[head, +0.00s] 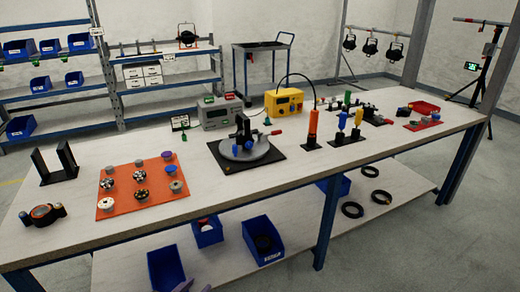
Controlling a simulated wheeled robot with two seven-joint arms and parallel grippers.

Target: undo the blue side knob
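A round grey fixture (243,149) with a black upright clamp or bracket (243,130) stands on a black mat mid-table. A small red-tipped part (275,132) sticks out at its right. My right gripper is not in view.
An orange mat (108,212) with several knob-like parts and a black U-shaped bracket (50,178) lie left on the table. An orange bottle-like tool (312,127) and a yellow box (284,103) with a cable stand right of the fixture. Blue bins (262,256) sit on the lower shelf.

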